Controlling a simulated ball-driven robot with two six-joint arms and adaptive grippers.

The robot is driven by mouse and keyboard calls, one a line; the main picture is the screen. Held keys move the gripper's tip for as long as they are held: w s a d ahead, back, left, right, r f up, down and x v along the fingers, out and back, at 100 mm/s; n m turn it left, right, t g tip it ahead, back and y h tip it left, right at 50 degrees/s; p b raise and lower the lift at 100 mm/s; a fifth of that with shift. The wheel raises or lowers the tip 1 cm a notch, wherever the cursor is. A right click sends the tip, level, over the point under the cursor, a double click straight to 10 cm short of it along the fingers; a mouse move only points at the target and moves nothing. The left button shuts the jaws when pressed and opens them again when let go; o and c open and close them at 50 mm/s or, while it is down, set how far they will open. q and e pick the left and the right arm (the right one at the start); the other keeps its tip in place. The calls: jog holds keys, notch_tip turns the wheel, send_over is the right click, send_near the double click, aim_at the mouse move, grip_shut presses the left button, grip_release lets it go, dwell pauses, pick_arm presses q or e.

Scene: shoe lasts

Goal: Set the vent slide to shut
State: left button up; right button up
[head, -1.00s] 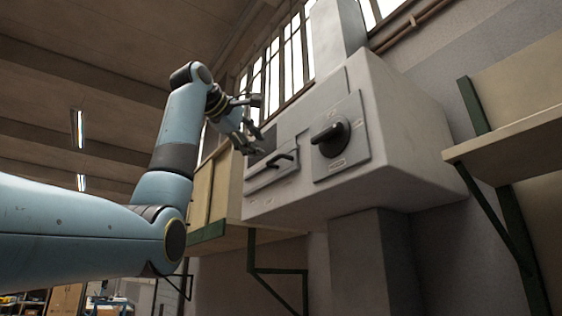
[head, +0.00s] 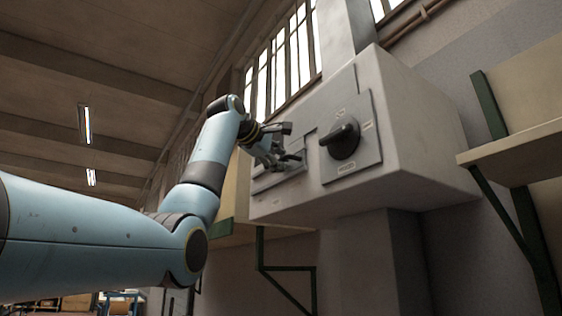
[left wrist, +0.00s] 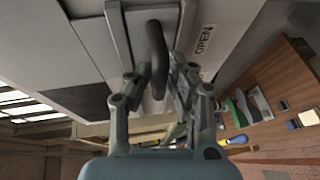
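The vent slide's dark handle (left wrist: 157,50) stands out from a pale plate in the left wrist view. The word OPEN is printed beside its track, on the right in that view. In the head view the slide's plate (head: 276,180) sits low on the grey wall box, partly hidden by my gripper. My left gripper (head: 284,146) is at the front of the box, over the slide. In the left wrist view my left gripper (left wrist: 156,82) has its fingers apart, one on each side of the handle, with gaps visible. Contact cannot be told. My right gripper is not in view.
A round black knob (head: 344,138) on its own square plate sits right of the slide on the grey box (head: 410,130). A shelf on green brackets (head: 515,140) is at the right. Below the box stands a grey column (head: 375,260).

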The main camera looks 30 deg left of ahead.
pick_arm(q)
grip_shut()
jog(key=shift+a+r, duration=0.1)
jog(key=shift+a, duration=0.05)
